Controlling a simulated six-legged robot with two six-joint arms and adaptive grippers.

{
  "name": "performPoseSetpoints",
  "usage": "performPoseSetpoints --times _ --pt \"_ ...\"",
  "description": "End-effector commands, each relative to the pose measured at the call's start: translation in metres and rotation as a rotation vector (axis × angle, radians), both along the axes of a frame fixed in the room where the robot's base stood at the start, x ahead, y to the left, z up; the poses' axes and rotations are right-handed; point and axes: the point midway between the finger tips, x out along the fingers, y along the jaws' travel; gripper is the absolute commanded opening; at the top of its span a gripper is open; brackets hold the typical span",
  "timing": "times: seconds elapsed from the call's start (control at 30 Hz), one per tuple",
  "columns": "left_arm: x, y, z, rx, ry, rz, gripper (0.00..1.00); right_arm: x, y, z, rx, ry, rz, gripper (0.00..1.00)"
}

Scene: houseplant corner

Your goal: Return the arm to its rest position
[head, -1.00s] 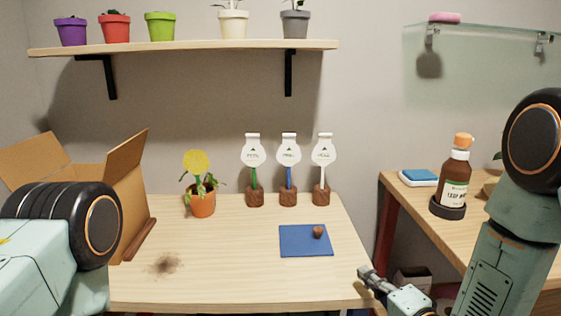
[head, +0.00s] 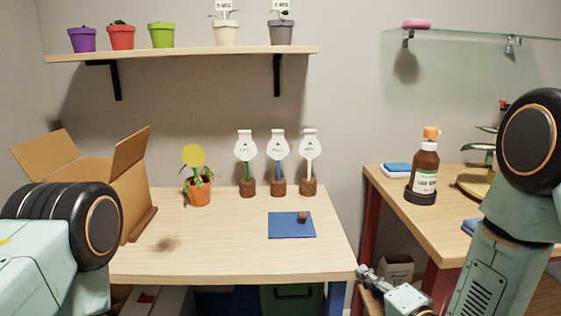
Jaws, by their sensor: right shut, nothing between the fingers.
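My right arm (head: 497,262) comes in at the right, folded with its forearm low. My right gripper (head: 362,272) is shut and empty, just off the right front corner of the table, at the bottom of the head view. My left arm (head: 45,245) shows only as a big joint and a link at the left. My left gripper is out of view.
The wooden table (head: 240,262) holds a cardboard box (head: 122,190), a potted plant (head: 199,193), several tag stands and a blue mat (head: 285,230) with a small brown piece (head: 303,217). A brown bottle (head: 424,175) stands on the right table. The front table middle is clear.

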Motion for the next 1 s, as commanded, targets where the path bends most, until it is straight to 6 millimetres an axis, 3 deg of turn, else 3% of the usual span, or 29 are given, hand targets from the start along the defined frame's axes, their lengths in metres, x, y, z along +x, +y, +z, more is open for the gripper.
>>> performPoseSetpoints --times 0.27,0.47,0.57,0.73,0.9,1.0 --pt "0.001 0.0 0.0 0.0 -0.001 0.0 0.0 -0.007 -0.008 -0.032 -0.296 0.057 0.02 0.0" --pt "0.0 0.0 0.0 0.0 -0.001 0.0 0.0 -0.04 -0.019 -0.083 -0.597 0.2 0.089 0.0" --pt "0.0 0.0 0.0 0.0 0.0 0.0 0.0 -0.08 -0.027 -0.123 -0.789 0.332 0.186 0.0" --pt "0.0 0.0 0.0 0.0 -0.001 0.0 0.0 -0.175 -0.04 -0.185 -1.04 0.582 0.437 0.0" --pt "0.0 0.0 0.0 0.0 -0.001 0.0 0.0 -0.275 -0.049 -0.219 -1.139 0.806 0.685 0.0" --pt "0.0 0.0 0.0 0.0 0.0 0.0 0.0 -0.32 -0.052 -0.228 -1.135 0.91 0.763 0.0"
